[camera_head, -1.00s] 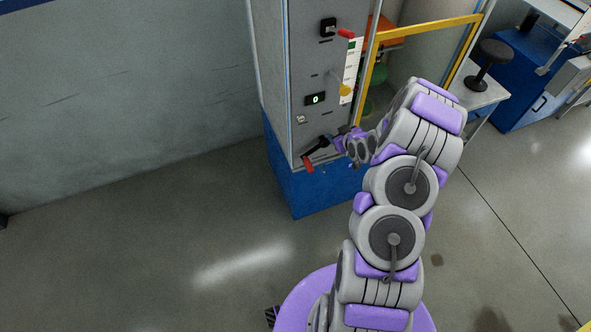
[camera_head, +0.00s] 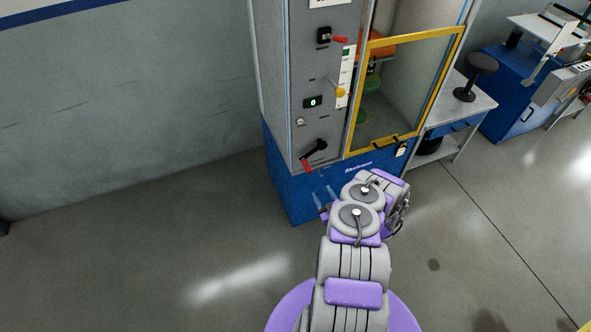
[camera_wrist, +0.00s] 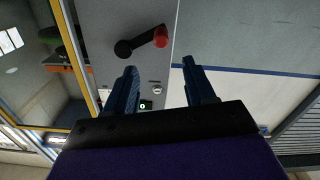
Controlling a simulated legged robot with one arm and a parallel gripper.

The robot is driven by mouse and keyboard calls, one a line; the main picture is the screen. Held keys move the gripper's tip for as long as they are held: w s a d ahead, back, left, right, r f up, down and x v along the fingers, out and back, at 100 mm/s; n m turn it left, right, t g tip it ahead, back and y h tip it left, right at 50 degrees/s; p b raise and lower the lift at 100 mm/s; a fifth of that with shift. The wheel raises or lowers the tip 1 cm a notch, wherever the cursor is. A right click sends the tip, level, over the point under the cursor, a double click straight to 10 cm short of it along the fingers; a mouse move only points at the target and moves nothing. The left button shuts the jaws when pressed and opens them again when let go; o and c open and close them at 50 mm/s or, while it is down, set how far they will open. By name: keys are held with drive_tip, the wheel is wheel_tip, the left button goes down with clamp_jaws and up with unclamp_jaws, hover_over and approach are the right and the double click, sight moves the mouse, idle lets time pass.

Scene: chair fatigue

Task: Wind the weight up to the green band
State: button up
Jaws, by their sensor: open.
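The crank (camera_head: 315,153) is a black arm with a red grip low on the machine's grey panel, the grip pointing down-left. In the wrist view the crank (camera_wrist: 140,42) lies ahead of my fingertips, red grip to the right. My gripper (camera_head: 322,194) is open and empty, below the crank and apart from it. Both blue fingers show in the wrist view (camera_wrist: 159,68). A white scale strip (camera_head: 345,70) has a small green band (camera_head: 346,52) near its top. A yellow pointer (camera_head: 340,92) sits at its lower end. I cannot tell which part is the weight.
A red-handled switch (camera_head: 326,35), a small display (camera_head: 313,102) and a key lock (camera_head: 300,121) are on the panel. A yellow-framed guard (camera_head: 405,40) covers the bay at right. Floor at left is clear.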

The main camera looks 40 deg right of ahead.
drive_tip(key=a, duration=0.1)
drive_tip(key=b, duration=0.3)
approach(308, 173)
drive_tip(key=w+d+f, duration=0.1)
drive_tip(key=w+d, duration=0.2)
drive_tip(key=w, duration=0.3)
drive_tip(key=w+b, duration=0.1)
drive_tip(key=w, duration=0.1)
drive_tip(key=w+b, duration=0.1)
drive_tip(key=w, duration=0.1)
drive_tip(key=shift+a+r, duration=0.2)
drive_tip(key=shift+a, duration=0.15)
drive_tip(key=w, duration=0.1)
drive_tip(key=w+d+b, duration=0.1)
drive_tip(key=w, duration=0.1)
drive_tip(key=shift+d, duration=0.3)
drive_tip(key=shift+w+d+f, duration=0.1)
drive_tip(key=shift+w+d, duration=0.25)
drive_tip(key=shift+a, duration=0.45)
drive_tip(key=shift+c, duration=0.7)
drive_tip(key=shift+d, duration=0.3)
drive_tip(key=c, duration=0.8)
clamp_jaws()
